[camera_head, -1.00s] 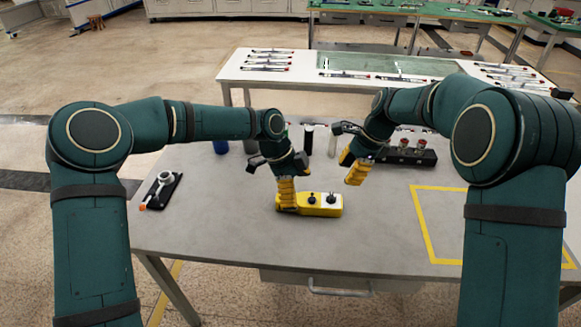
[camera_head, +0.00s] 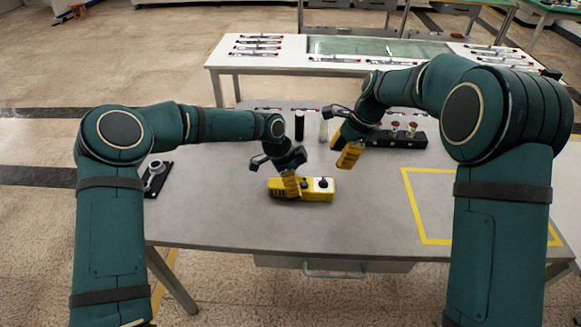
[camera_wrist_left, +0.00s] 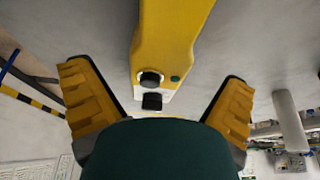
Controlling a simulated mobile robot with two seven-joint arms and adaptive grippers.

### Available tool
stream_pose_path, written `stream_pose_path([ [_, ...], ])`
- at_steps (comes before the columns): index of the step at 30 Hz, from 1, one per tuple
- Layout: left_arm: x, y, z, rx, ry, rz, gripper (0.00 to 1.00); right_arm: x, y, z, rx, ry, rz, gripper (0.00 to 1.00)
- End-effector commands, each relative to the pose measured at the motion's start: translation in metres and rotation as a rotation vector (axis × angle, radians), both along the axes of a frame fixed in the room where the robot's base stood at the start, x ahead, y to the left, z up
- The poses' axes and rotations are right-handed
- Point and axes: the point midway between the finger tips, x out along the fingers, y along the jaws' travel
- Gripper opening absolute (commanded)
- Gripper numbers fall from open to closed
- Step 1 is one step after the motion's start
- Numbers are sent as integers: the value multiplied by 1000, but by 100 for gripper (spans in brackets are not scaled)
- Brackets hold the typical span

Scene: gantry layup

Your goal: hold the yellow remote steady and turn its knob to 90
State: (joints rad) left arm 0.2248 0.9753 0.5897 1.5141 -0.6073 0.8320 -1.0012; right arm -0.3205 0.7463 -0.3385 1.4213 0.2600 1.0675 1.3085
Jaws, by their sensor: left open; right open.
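The yellow remote (camera_head: 314,194) lies on the grey table, with a whitish right end and a dark knob (camera_head: 323,183) on top. My left gripper (camera_head: 291,186) is over the middle of the remote and hides part of it. In the left wrist view the remote (camera_wrist_left: 168,40) runs between the two spread yellow fingers of the gripper (camera_wrist_left: 156,72), with gaps on both sides. Two dark round parts and a small green button (camera_wrist_left: 175,78) show on it; the knob's reading is too small to tell. My right gripper (camera_head: 349,155) is open and empty, above the table to the remote's upper right.
A black block with red-topped parts (camera_head: 404,138) stands behind my right gripper. A black cylinder (camera_head: 299,125) and a pale one (camera_head: 323,130) stand at the back. A dark holder (camera_head: 157,178) lies at the left. The yellow-taped area (camera_head: 440,200) at the right is empty.

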Motion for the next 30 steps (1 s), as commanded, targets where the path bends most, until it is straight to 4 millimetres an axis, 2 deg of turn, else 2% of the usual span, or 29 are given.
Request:
stream_pose_path([
  [6,0,-10,-23,0,1,-1,100,0,0,0,0,0,0,46],
  [18,0,-12,-29,0,-1,-1,100,0,0,0,0,0,0,46],
  [19,0,-12,-29,0,-1,-1,96,0,0,0,0,0,0,46],
  [20,0,-12,-29,0,-1,-1,86,0,0,0,0,0,0,46],
  [21,0,-12,-29,0,-1,-1,72,0,0,0,0,0,0,46],
  [25,0,-12,-29,0,-1,-1,26,0,0,0,0,0,0,46],
  [26,0,-12,-29,0,-1,-1,20,0,0,0,0,0,0,46],
  [28,0,-12,-29,0,-1,-1,20,0,0,0,0,0,0,46],
  [29,0,-12,-29,0,-1,-1,20,0,0,0,0,0,0,56],
  [30,0,-12,-29,0,-1,-1,20,0,0,0,1,0,0,61],
])
